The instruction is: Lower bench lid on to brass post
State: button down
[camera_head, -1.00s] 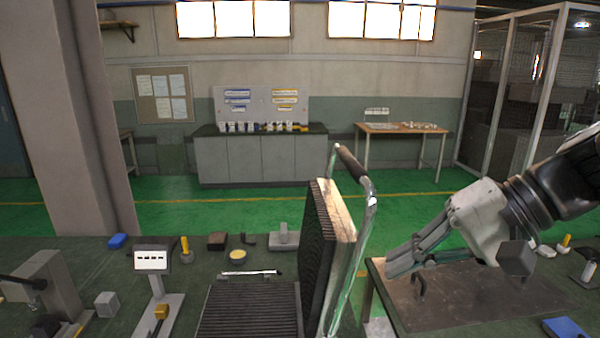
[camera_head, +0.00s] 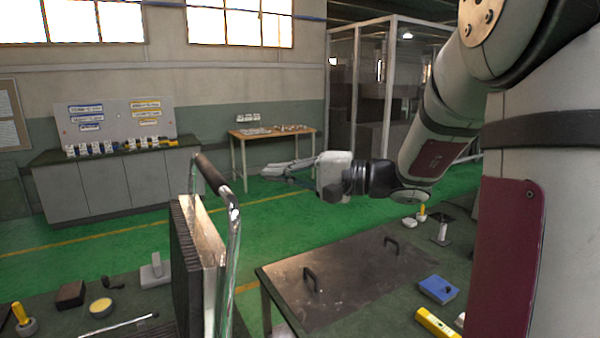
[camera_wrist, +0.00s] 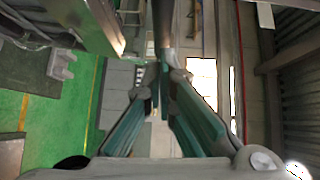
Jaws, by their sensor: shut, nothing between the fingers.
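The hinged lid (camera_head: 208,262) stands upright on the left bench, with a dark ribbed face and a pale edge. A chrome bar handle with a black grip (camera_head: 212,172) rises from it. My gripper (camera_head: 268,172) is shut and empty, raised in the air right of the handle, fingers pointing left. In the wrist view, my gripper (camera_wrist: 163,82) shows its teal fingers drawn together. A dark bar with a chrome end (camera_wrist: 163,25) appears beyond the fingertips, apparently the handle; contact cannot be told. I cannot pick out a brass post.
The right bench has a flat brown metal plate (camera_head: 350,275) with small black handles. A blue box (camera_head: 437,289) and yellow tool (camera_head: 437,323) lie right of it. A yellow disc (camera_head: 101,307) and grey block (camera_head: 155,271) sit left of the lid.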

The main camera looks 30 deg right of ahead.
jog(key=w+a+p, duration=0.1)
jog(key=a, duration=0.4)
jog(key=shift+w+a+f, duration=0.2)
jog(key=shift+w+a, duration=0.15)
jog(key=shift+a, duration=0.05)
